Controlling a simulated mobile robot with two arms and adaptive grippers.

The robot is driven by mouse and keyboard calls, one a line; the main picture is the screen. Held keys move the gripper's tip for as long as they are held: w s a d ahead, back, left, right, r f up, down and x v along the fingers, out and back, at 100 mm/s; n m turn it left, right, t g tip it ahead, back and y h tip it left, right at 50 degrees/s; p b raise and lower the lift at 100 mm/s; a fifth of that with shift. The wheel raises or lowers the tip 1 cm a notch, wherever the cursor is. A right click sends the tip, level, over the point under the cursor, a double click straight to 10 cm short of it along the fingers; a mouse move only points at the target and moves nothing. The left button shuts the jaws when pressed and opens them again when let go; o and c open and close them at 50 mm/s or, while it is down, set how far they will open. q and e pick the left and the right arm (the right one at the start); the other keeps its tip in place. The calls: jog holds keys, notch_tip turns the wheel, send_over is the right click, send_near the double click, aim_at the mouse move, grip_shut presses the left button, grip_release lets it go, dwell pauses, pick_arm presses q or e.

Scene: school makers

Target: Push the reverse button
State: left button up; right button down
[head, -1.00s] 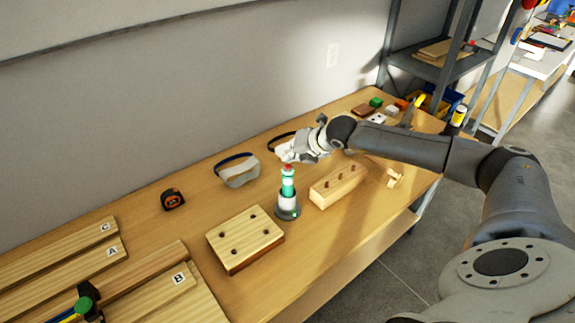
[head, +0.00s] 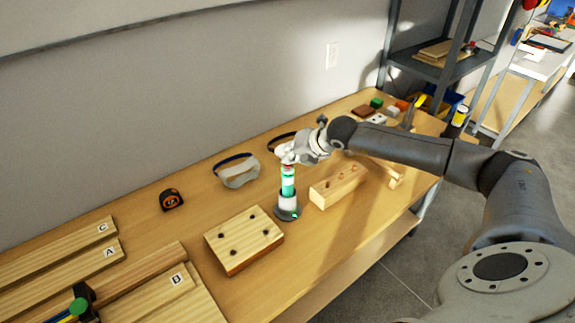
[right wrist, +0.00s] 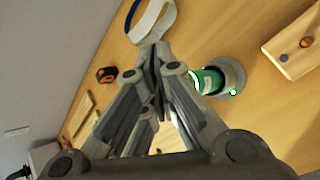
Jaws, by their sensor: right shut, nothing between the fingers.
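An upright green and white device (head: 288,187) stands in a dark round base (head: 287,213) with a small green light, on the wooden workbench. A trace of its red top shows just under my right gripper (head: 286,156), which is shut and empty at the top of the device. I cannot tell whether they touch. In the right wrist view the device (right wrist: 210,80) lies just right of the closed fingers (right wrist: 154,55), partly hidden by them. No marked reverse button can be made out. My left gripper is not in view.
A drilled wooden block (head: 338,186) stands close to the right of the device, and a flat board with holes (head: 244,239) to the left. Safety goggles (head: 238,172) and a tape measure (head: 171,199) lie behind. Lettered planks (head: 60,262) fill the left end.

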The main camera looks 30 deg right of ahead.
jog(key=shift+f+b, duration=0.2)
jog(key=shift+b, duration=0.15)
jog(key=shift+r, duration=0.1)
dwell(0.4)
jog(key=shift+r, duration=0.5)
notch_tip(320, 180, up, 6)
jog(key=p, duration=0.1)
dwell(0.4)
